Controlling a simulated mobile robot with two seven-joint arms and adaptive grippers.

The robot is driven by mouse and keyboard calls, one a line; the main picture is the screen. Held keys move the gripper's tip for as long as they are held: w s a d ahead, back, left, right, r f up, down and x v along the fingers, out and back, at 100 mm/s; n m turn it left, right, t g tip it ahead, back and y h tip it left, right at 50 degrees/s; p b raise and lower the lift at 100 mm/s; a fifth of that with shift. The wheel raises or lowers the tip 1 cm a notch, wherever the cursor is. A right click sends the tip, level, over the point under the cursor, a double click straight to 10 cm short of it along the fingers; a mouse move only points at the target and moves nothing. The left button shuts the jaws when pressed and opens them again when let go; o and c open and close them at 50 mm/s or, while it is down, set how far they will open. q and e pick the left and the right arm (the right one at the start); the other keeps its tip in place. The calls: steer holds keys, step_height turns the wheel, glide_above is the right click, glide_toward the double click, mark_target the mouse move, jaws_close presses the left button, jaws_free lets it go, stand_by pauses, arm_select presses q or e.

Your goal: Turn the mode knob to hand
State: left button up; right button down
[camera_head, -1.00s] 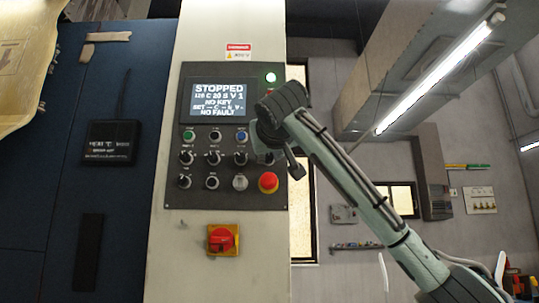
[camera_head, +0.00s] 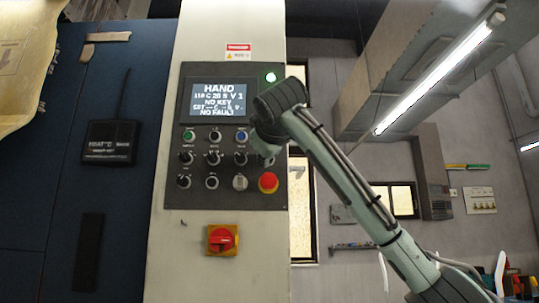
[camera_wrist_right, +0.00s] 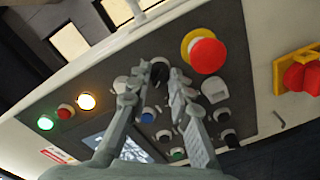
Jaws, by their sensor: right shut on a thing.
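The control panel (camera_head: 224,198) stands upright on a pale column, and its screen (camera_head: 220,100) reads HAND at the top. My right gripper (camera_head: 264,150) is at the right end of the upper knob row and hides what it holds there. In the right wrist view, its two fingers (camera_wrist_right: 164,84) are closed around a dark knob (camera_wrist_right: 160,68), which I take as the mode knob. The knob's pointer direction is hidden by the fingers. My left gripper is in neither view.
The red emergency button (camera_head: 268,182) lies just below my right gripper, and the silver key switch (camera_head: 240,183) is beside it. Other black knobs (camera_head: 212,158) and coloured buttons (camera_head: 188,136) are close by. A red-and-yellow main switch (camera_head: 222,240) is below the panel.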

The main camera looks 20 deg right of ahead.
steer(key=shift+n, duration=0.9)
steer(key=c, duration=1.4)
jaws_free()
steer(key=shift+o, duration=0.2)
steer(key=v, duration=1.2)
steer(key=shift+a, duration=0.1)
